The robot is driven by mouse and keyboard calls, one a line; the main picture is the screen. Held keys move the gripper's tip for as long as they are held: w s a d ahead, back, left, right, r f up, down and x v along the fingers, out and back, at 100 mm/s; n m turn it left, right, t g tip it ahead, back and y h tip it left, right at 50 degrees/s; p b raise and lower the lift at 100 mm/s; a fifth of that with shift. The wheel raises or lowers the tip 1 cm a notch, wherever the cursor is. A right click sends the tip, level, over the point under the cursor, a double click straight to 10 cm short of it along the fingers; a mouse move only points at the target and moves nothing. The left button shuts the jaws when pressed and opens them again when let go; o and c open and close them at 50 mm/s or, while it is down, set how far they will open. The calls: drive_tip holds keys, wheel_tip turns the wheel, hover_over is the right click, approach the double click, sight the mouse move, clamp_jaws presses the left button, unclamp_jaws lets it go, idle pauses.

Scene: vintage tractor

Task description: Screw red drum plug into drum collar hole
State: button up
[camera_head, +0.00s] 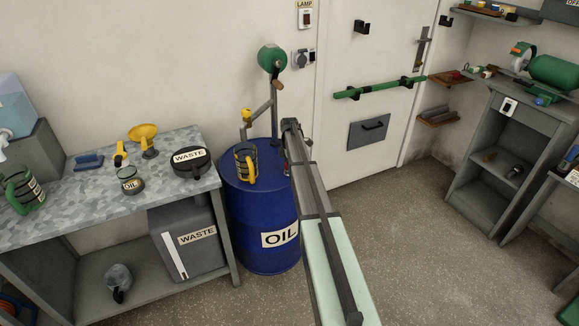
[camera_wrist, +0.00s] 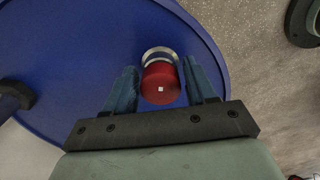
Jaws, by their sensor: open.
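In the wrist view the red drum plug (camera_wrist: 161,84) lies between the two blue fingers of my gripper (camera_wrist: 161,68), with a thin gap on each side. My gripper is open around the plug. A silver ring, the drum collar (camera_wrist: 160,52), shows as an arc beyond the plug's far edge. The plug overlaps most of the collar, so the hole is hidden and I cannot tell how deep the plug sits. In the head view my arm reaches over the blue oil drum (camera_head: 263,215), and it hides most of the plug and collar.
A mug with a yellow handle (camera_head: 246,162) and a pump with a crank (camera_head: 272,60) stand at the drum top. The workbench (camera_head: 75,210) on the left holds a black waste pan (camera_head: 191,162) and a yellow funnel (camera_head: 144,135). The floor right of the drum is clear.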

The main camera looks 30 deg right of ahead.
idle(0.3)
drive_tip(key=shift+n, duration=0.9)
drive_tip(key=shift+n, duration=0.8)
drive_tip(key=shift+n, duration=0.9)
drive_tip(key=shift+n, duration=0.9)
